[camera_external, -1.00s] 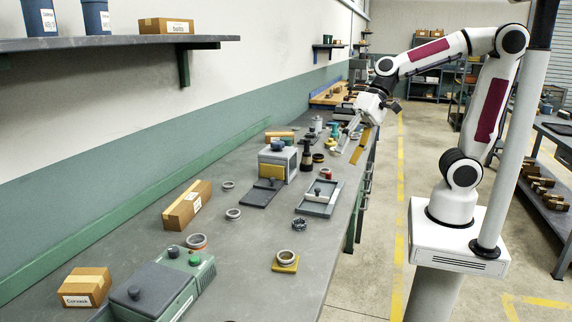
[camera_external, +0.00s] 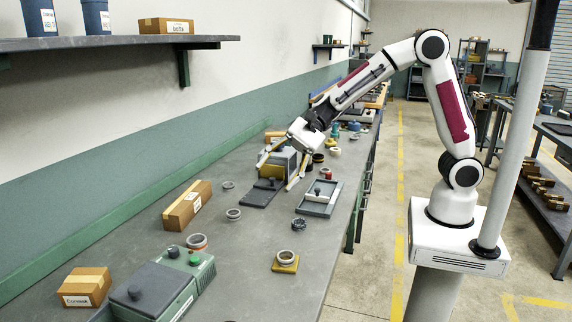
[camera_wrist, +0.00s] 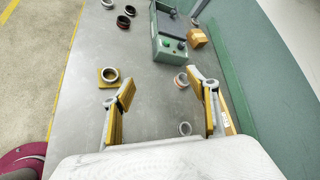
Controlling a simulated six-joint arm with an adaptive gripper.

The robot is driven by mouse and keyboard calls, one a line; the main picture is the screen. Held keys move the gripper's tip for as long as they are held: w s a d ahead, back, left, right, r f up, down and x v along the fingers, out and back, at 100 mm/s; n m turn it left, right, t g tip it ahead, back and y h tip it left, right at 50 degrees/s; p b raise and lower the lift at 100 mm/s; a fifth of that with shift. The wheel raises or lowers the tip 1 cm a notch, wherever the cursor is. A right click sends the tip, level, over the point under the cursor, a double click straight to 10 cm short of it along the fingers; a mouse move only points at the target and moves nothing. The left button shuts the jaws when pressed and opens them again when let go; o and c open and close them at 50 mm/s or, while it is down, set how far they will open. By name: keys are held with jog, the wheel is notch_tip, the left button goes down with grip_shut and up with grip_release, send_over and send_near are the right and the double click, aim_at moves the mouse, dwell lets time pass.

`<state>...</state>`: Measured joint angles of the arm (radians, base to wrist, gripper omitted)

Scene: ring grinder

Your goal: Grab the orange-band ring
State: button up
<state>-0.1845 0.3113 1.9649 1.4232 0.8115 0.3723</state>
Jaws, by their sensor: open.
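In the wrist view the ring (camera_wrist: 181,80) lies between my two fingertips in the picture, by the machine's near corner. My gripper (camera_external: 277,174) is open and empty, with its fingers spread above the bench near the grey and yellow box unit, well back from the ring. In the wrist view my gripper (camera_wrist: 162,85) shows both yellow fingers apart.
A grey ring (camera_external: 233,214) and another ring (camera_external: 228,185) lie loose on the bench. A ring sits on a yellow block (camera_external: 287,267) to the right. Cardboard boxes (camera_external: 187,205) stand along the wall side. A dark ring (camera_external: 299,223) lies near a grey tray (camera_external: 322,198).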

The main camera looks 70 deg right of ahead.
jog(key=w+a+f+m+t, duration=0.1)
jog(key=w+a+f+m, duration=0.35)
jog(key=w+f, duration=0.2)
jog(key=m+t, duration=0.2)
jog(key=m, duration=0.4)
send_near(202, 238)
jog(key=a, duration=0.3)
jog(key=shift+f, duration=0.1)
jog(key=shift+x, duration=1.3)
jog(key=shift+w, duration=0.1)
jog(key=shift+x, duration=2.5)
jog(key=shift+w, duration=0.1)
jog(key=shift+r, duration=0.2)
jog(key=c, duration=1.3)
